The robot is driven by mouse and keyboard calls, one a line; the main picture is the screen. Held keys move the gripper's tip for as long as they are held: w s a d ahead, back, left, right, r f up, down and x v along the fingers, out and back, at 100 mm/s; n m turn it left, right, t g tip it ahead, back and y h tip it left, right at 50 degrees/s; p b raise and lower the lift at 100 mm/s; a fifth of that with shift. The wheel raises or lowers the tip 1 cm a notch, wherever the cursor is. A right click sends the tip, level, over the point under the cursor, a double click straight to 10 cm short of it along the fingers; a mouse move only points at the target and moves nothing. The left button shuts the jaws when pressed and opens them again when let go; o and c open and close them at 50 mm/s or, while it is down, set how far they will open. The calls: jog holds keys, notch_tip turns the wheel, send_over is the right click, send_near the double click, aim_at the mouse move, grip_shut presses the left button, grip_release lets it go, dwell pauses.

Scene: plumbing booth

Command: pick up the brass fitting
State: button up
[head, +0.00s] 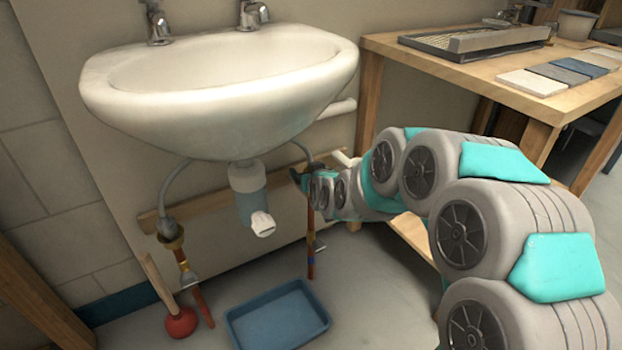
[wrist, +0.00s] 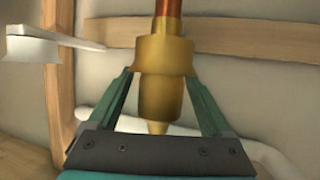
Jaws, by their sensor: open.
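A brass fitting (wrist: 166,70) sits in line with a copper pipe (wrist: 168,8) in the wrist view. My gripper (wrist: 162,80) is open, with one teal finger on each side of the fitting. I cannot tell whether either finger touches it. In the head view my gripper (head: 298,178) is under the right side of the sink, at the right copper pipe (head: 311,240). The fitting there is hidden or too small to make out. A second brass fitting (head: 171,240) is on the left pipe.
The white sink (head: 215,95) hangs above, with its drain trap (head: 250,190) left of my gripper. A blue tray (head: 277,318) and a red plunger (head: 181,321) are on the floor. A wooden workbench (head: 510,85) stands at right. A wooden rail (wrist: 240,38) runs behind the fitting.

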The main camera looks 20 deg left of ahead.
grip_shut()
dwell(0.6)
